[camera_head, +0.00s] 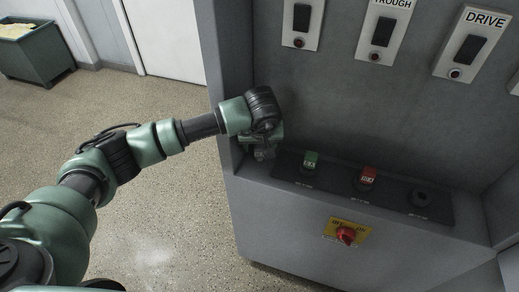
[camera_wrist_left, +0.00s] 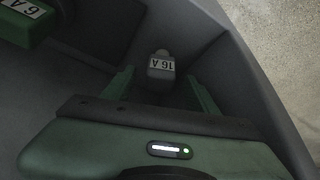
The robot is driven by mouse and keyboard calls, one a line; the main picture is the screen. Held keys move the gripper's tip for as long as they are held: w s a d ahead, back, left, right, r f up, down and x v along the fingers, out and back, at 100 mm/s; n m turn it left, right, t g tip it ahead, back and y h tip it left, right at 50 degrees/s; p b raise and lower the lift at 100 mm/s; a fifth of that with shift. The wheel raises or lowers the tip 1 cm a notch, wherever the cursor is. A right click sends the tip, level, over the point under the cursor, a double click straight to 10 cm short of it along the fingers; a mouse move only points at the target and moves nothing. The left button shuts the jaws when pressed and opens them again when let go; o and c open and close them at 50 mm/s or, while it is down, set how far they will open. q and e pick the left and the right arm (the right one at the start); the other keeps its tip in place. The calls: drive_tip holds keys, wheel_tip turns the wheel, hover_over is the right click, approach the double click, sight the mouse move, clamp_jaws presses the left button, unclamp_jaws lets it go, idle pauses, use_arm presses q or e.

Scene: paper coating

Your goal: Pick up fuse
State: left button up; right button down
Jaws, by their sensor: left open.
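A grey fuse marked "16 A" (camera_wrist_left: 161,66) stands in the corner of a grey ledge in the left wrist view, its label upside down. My left gripper (camera_wrist_left: 160,92) is open, with one green finger to each side of the fuse. The fuse lies a little beyond or between the fingertips; I cannot tell if they touch it. In the head view my left gripper (camera_head: 264,150) is at the left end of the cabinet ledge, and the arm largely hides the grey fuse. A green fuse (camera_head: 310,160) and a red fuse (camera_head: 367,177) stand on the dark strip.
The green fuse marked "6 A" (camera_wrist_left: 27,18) is at the upper left of the wrist view. A round dark socket (camera_head: 420,197) is at the strip's right. The side wall (camera_head: 222,80) stands close to my gripper.

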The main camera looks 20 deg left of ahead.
use_arm(q)
clamp_jaws()
